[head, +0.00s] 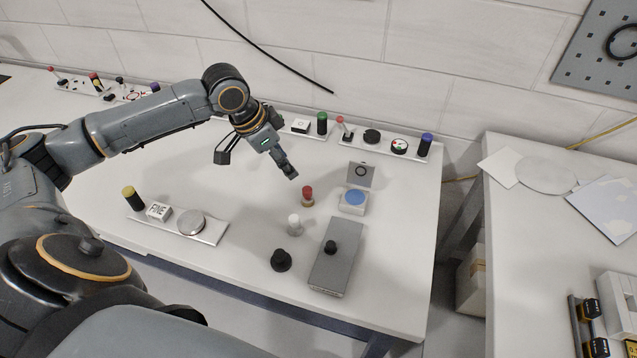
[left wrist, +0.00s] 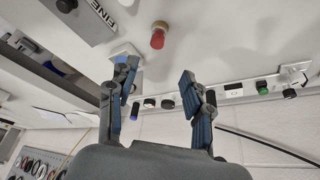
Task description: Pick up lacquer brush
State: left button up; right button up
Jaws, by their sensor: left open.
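No thing in view is clearly marked as the lacquer brush. A small red-topped piece with a tan base (head: 307,196) stands upright on the white table and may be it. It also shows in the left wrist view (left wrist: 158,36), ahead of the fingers and apart from them. A white-topped piece (head: 294,225) and a black piece (head: 281,260) stand nearer me. My left gripper (head: 290,172) is above the table, behind and a little left of the red-topped piece. In the left wrist view its fingers (left wrist: 159,86) are spread with nothing between them. My right gripper is not in view.
A box with a blue disc (head: 353,199) and a grey block with a black knob (head: 335,265) stand to the right. A plate with a FINE block (head: 212,233) lies left. Strips with knobs (head: 378,143) line the wall. A second table (head: 540,215) is across a gap.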

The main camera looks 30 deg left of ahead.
aim_at(306, 189)
pick_arm(q)
jog(key=x, duration=0.7)
jog(key=shift+d+f, duration=0.15)
jog(key=shift+f, duration=0.15)
jog(key=shift+w+d+f+p, duration=0.1)
jog(key=shift+w+f+p, duration=0.15)
jog(key=shift+f+p, duration=0.15)
jog(key=x, duration=0.5)
jog(key=shift+s+d+p, duration=0.15)
jog(key=shift+p, duration=0.2)
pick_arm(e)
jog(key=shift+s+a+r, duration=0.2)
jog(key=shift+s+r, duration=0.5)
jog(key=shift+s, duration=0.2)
pick_arm(q)
jog(key=shift+c, duration=1.1)
grip_shut()
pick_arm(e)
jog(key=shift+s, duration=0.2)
